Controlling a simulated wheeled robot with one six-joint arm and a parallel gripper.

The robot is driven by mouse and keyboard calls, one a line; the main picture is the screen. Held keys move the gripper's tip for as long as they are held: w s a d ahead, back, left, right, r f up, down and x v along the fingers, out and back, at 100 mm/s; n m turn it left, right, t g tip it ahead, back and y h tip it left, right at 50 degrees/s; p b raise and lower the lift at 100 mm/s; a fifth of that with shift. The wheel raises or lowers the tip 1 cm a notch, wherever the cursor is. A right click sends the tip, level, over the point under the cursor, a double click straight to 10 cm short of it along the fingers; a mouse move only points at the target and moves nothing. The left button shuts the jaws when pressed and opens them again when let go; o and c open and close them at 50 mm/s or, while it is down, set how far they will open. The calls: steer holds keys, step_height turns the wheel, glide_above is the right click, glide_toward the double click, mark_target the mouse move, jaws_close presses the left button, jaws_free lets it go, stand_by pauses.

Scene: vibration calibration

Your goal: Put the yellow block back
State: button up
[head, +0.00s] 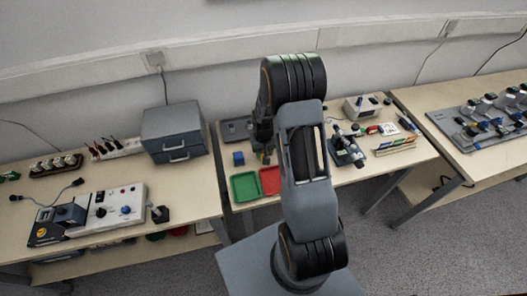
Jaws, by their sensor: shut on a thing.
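My gripper (263,153) points down over the middle table, just behind the green tray and the red tray and right of a blue block. It is small and dark in the head view and partly hidden by my own arm. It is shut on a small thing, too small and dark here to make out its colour. I cannot make out the yellow block clearly anywhere else. The blue block (238,158) stands on the table. The green tray (244,187) and the red tray (270,181) lie side by side at the table's front and look empty.
A grey flat device (236,130) lies at the back left of the middle table. A microscope-like device (346,148), a white box (366,107) and a striped rack (395,144) stand right of my arm. A grey drawer cabinet (174,132) stands on the left table. My arm hides the table's centre.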

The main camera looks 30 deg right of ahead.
mark_target(263, 153)
steer(key=shift+f, duration=0.2)
steer(key=o, duration=0.9)
step_height(263, 153, up, 14)
steer(key=s+a+r+t, duration=0.1)
steer(key=s+a+r, duration=0.2)
steer(key=s, duration=0.2)
steer(key=s+a+r+n+t, duration=0.1)
steer(key=s+a+r, duration=0.2)
steer(key=s+r, duration=0.1)
steer(key=s+a+r+n+t, duration=0.1)
steer(key=s+a+r, duration=0.2)
steer(key=s, duration=0.4)
steer(key=shift+a+r, duration=0.4)
steer(key=shift+a, duration=0.05)
steer(key=shift+w, duration=0.1)
